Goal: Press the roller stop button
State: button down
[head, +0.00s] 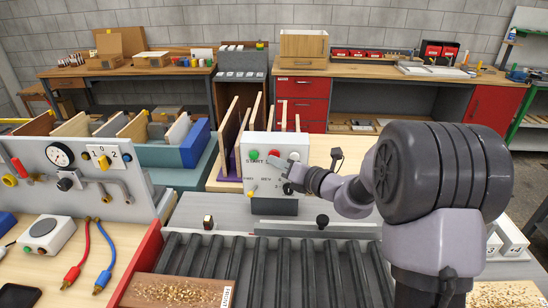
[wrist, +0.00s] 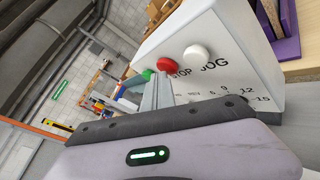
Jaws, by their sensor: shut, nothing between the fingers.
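The roller control box (head: 262,180) is white and stands behind the rollers. It has a green start button (head: 254,155), a red stop button (head: 275,153) and a white jog button. In the wrist view the red stop button (wrist: 171,65) lies between the green button (wrist: 147,74) and the white jog button (wrist: 195,52). My gripper (head: 288,178) is shut and empty at the box's front, below and right of the red button. In the wrist view its fingertips (wrist: 160,80) appear just below the red button; I cannot tell whether they touch it.
A row of dark rollers (head: 300,268) lies in front of the box. A grey panel with a gauge (head: 60,154) and hoses stands at left. A small black knob (head: 322,220) rises from the roller frame near my arm. Upright boards (head: 229,135) stand behind the box.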

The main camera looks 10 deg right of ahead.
jog(key=shift+s, duration=0.1)
jog(key=shift+s+a, duration=0.15)
jog(key=shift+s, duration=0.55)
jog(key=shift+s+a+b, duration=0.25)
jog(key=shift+s, duration=1)
jog(key=shift+s+a+b, duration=0.25)
jog(key=shift+s, duration=1)
